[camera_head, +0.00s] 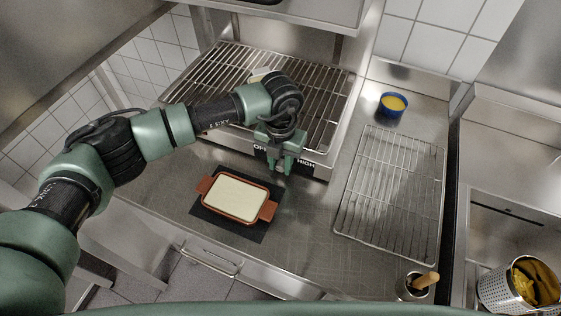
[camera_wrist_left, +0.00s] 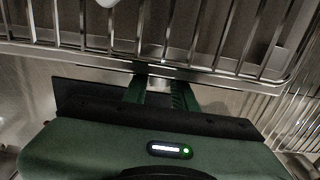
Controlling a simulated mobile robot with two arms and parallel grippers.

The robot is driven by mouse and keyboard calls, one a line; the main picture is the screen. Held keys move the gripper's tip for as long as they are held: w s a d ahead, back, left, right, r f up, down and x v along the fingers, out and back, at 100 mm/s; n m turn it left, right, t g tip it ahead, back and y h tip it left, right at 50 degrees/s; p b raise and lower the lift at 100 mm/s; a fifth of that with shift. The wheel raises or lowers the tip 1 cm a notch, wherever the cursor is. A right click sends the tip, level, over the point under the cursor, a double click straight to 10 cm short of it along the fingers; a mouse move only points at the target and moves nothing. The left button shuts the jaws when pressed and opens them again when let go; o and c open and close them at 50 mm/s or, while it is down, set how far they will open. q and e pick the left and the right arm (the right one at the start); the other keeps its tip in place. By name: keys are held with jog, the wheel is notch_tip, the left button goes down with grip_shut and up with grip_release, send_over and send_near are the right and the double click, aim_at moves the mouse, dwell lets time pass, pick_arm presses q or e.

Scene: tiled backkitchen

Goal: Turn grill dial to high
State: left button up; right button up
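The grill (camera_head: 322,165) is a steel unit with a wire rack on top, at the back middle of the counter. Its front edge bears the labels OFF and HIGH. The dial itself is not clearly visible; my left gripper covers the space between the labels. My left gripper (camera_head: 280,165) points down at the grill front, its green fingers apart. In the left wrist view the two fingers (camera_wrist_left: 160,90) reach to just below the rack's edge, with a gap between them. I cannot tell whether they touch the dial. My right gripper is out of view.
A red-brown dish (camera_head: 236,198) with pale filling lies on a dark mat before the grill. A steel pot (camera_head: 412,287) with a wooden handle and a perforated container (camera_head: 500,289) stand at front right.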

pick_arm(q)
grip_shut()
jog(key=y+b, duration=0.1)
jog(key=b, duration=0.1)
jog(key=t+y+b, duration=0.1)
jog(key=b, duration=0.2)
jog(key=d+f+y+b, duration=0.1)
jog(key=y+b, duration=0.1)
jog(key=shift+s+t, duration=0.1)
jog(key=shift+t, duration=0.3)
jog(key=shift+r+y+b, duration=0.25)
jog(key=shift+y+b, duration=0.35)
jog(key=shift+b, duration=0.1)
jog(key=shift+s+a+r, duration=0.1)
jog(key=shift+r, duration=0.05)
jog(key=o, duration=1)
grip_release()
